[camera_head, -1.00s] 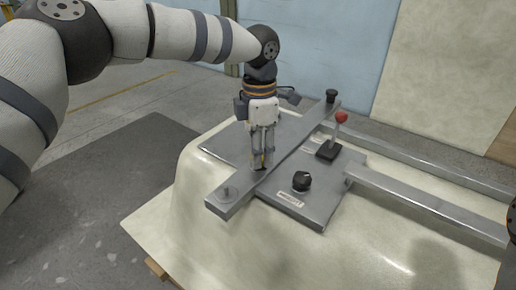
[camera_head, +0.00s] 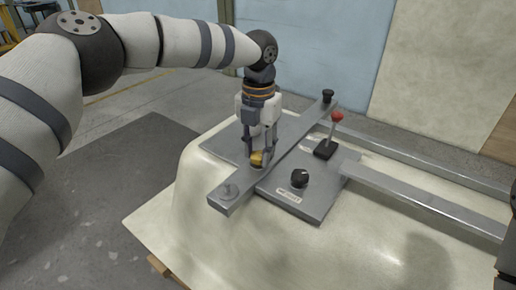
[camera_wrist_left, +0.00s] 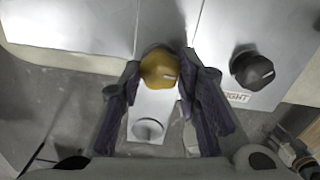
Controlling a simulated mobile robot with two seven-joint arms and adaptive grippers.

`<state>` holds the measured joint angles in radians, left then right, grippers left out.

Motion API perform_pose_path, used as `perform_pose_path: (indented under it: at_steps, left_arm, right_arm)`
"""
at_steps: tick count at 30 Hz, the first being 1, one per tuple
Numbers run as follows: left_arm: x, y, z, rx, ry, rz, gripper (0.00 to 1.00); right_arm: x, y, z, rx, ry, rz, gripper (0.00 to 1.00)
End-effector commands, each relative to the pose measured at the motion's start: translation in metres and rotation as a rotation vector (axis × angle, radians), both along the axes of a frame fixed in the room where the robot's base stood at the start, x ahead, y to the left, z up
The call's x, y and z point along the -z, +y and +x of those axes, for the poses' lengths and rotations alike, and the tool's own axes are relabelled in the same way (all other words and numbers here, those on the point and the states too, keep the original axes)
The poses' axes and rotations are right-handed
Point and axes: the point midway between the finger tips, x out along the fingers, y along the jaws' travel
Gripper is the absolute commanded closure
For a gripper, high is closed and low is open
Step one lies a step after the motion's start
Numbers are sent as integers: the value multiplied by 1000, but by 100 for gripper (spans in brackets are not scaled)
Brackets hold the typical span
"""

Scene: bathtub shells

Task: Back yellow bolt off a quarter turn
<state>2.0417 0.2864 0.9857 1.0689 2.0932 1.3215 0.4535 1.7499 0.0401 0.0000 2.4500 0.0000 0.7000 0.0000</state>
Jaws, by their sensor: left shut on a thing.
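The yellow bolt (camera_head: 257,158) has a round head and stands on the grey metal bar (camera_head: 222,204). My left gripper (camera_head: 260,155) points down over the bar and is shut on the bolt, with one finger on each side of the head. The dark fingers (camera_wrist_left: 160,80) also show in the left wrist view. The bolt's shank is hidden. My right gripper is not clearly seen.
A silver bolt (camera_head: 229,190) sits at the bar's near end. A black knob (camera_head: 300,178) and a red-tipped lever (camera_head: 337,117) stand on the grey plate to the right. A dark post (camera_head: 327,96) rises at the bar's far end. The cream shell (camera_head: 300,260) is clear in front.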

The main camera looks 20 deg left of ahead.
Motion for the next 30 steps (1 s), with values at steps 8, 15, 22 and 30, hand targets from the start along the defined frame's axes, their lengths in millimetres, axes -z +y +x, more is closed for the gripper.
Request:
perform_pose_path:
  at_steps: [8,15,22,30]
  left_arm:
    - [1,0,-1,-67,2,1,97]
    - [1,0,-1,-78,3,1,97]
    - [1,0,-1,-77,3,1,97]
    - [1,0,0,-77,2,0,49]
  right_arm:
    - [-1,0,2,0,-6,0,60]
    - [-1,0,2,0,-6,0,60]
    - [-1,0,2,0,-6,0,60]
    - [-1,0,2,0,-6,0,60]
